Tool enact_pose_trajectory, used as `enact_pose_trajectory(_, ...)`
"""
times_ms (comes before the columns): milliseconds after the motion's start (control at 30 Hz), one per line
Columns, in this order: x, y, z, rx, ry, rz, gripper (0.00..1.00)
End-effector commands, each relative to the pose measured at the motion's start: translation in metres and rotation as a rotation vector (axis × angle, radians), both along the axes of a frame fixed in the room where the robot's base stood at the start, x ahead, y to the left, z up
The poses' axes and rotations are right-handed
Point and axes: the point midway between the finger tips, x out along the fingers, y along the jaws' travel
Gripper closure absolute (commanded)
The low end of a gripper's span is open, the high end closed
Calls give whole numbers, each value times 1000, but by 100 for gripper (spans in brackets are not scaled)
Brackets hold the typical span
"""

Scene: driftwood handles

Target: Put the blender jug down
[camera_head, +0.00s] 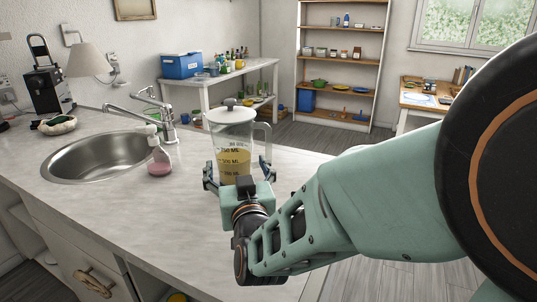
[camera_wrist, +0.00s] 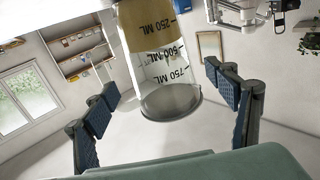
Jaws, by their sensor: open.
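The blender jug (camera_head: 232,133) is clear, with a grey lid, a handle on its right and yellowish contents in its lower part. It stands upright on the pale countertop (camera_head: 130,205), near the right edge; its base is hidden behind my gripper. My gripper (camera_head: 237,172) is open at the jug's near side, with one finger on each side of its lower part. In the wrist view the jug (camera_wrist: 160,65) appears upside down between the spread fingers (camera_wrist: 165,88), with a gap visible on each side.
A sink (camera_head: 95,158) with a tap (camera_head: 150,115) and a pink soap bottle (camera_head: 159,160) are left of the jug. A white side table (camera_head: 225,80) with a blue cooler (camera_head: 181,64) and bottles stands behind. Bare countertop lies in front and to the left.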

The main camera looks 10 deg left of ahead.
Motion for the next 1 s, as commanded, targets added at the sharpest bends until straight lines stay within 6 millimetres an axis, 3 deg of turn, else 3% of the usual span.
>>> enact_pose_trajectory(200, 33, 10, 0, -1, 1, -1, 21)
enact_pose_trajectory(467, 52, 17, 0, -2, 0, -1, 21)
enact_pose_trajectory(733, 88, 28, 1, -1, 0, -1, 21)
enact_pose_trajectory(1000, 97, 31, 1, -2, -1, 0, 21)
